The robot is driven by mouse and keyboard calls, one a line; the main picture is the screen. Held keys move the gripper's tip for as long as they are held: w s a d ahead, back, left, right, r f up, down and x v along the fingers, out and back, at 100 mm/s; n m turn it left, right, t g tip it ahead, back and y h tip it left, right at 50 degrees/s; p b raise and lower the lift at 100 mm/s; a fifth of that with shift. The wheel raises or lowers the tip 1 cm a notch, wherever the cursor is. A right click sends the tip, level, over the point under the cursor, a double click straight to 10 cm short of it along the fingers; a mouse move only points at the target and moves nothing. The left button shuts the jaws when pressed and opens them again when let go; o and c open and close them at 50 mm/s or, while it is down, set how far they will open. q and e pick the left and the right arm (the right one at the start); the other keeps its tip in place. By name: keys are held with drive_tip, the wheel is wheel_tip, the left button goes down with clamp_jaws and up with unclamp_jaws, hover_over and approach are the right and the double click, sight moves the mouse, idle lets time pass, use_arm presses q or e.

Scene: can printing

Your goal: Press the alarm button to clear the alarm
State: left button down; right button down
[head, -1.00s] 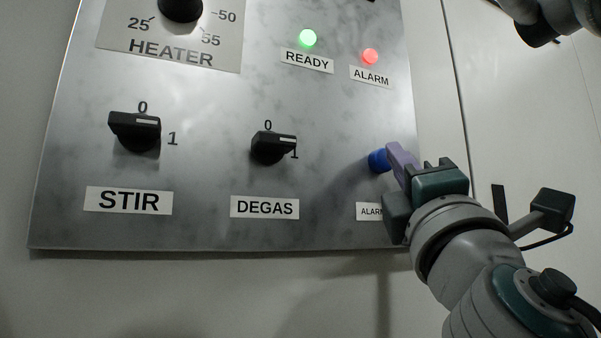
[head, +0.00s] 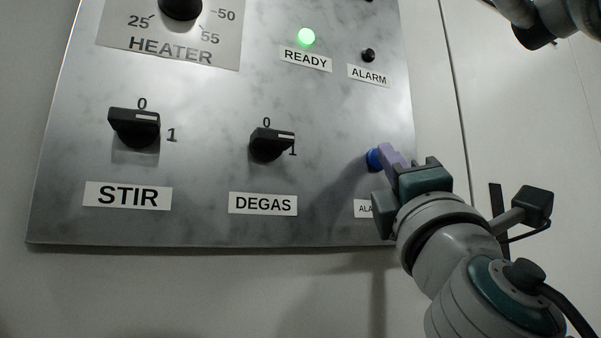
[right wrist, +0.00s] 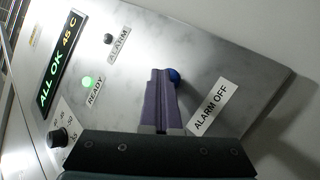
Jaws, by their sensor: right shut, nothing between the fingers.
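The blue alarm button (head: 374,160) sits low on the right side of the metal panel, above a partly covered label. My right gripper (head: 391,157) is shut and empty, with its purple fingertips at the button. In the right wrist view the purple fingers (right wrist: 161,100) overlap the blue button (right wrist: 174,76), next to the ALARM OFF label (right wrist: 210,107). They look to be touching it. The ALARM lamp (head: 368,55) is dark; it is also dark in the right wrist view (right wrist: 108,38).
The READY lamp (head: 307,36) glows green. The display (right wrist: 58,61) reads ALL OK 45 C. The STIR knob (head: 135,127), DEGAS knob (head: 270,144) and HEATER knob (head: 181,8) stick out of the panel to the left. The wall below the panel is bare.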

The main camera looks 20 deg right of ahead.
drive_tip(key=shift+w+y, duration=0.15)
drive_tip(key=shift+y, duration=0.15)
drive_tip(key=shift+s+p, duration=0.35)
drive_tip(key=shift+s, duration=0.9)
drive_tip(key=shift+s, duration=0.1)
drive_tip(key=s, duration=0.3)
drive_tip(key=s+p, duration=0.1)
drive_tip(key=shift+s+d, duration=0.25)
drive_tip(key=shift+s, duration=0.15)
idle(0.3)
